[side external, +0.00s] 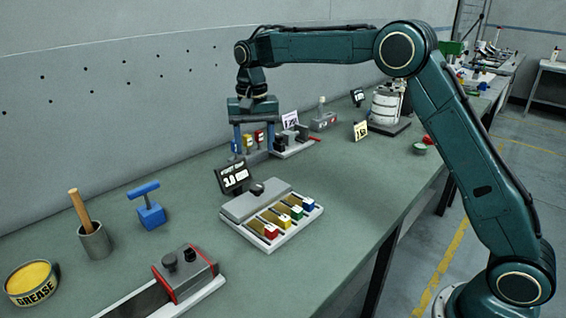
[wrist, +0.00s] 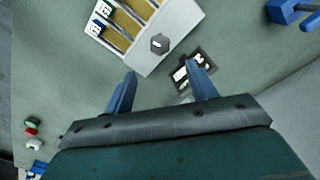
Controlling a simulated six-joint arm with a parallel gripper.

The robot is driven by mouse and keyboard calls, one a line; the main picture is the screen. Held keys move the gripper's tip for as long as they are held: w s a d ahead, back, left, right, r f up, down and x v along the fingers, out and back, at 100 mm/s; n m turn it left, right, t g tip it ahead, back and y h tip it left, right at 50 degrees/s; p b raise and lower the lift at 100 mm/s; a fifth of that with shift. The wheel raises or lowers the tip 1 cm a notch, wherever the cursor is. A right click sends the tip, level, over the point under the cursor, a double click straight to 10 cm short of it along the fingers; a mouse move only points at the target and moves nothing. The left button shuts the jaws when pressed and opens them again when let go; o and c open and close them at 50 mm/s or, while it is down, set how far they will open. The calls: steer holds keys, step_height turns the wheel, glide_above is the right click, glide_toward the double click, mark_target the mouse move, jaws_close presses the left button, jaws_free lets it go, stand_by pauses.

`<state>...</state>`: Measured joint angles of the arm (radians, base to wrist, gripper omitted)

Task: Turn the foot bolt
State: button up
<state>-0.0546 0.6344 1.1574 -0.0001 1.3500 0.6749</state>
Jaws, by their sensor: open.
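The foot bolt, a dark hexagonal head (side external: 257,188), sits on the grey top of the label magazine (side external: 238,205). A black sign with white lettering (side external: 235,177) stands beside it. The bolt also shows in the wrist view (wrist: 159,43), with a light mark on its head. My gripper (side external: 254,143) is open and empty, raised over the bench behind the magazine. In the wrist view its blue fingers (wrist: 162,70) are spread, and the bolt lies beyond the fingertips, not between them. The magazine's channels hold red, yellow, green and blue blocks at the front.
Behind my gripper is a fixture with a tag (side external: 290,121). A blue T-handled tool (side external: 150,208), a grey cup with a wooden handle (side external: 95,241) and a grease tin (side external: 32,284) stand left. A grey device with red edges (side external: 185,270) is in front. The bench right of the magazine is clear.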

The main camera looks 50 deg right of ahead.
mark_target(257, 185)
step_height(257, 185, down, 11)
stand_by(0.5)
steer(key=c, duration=1)
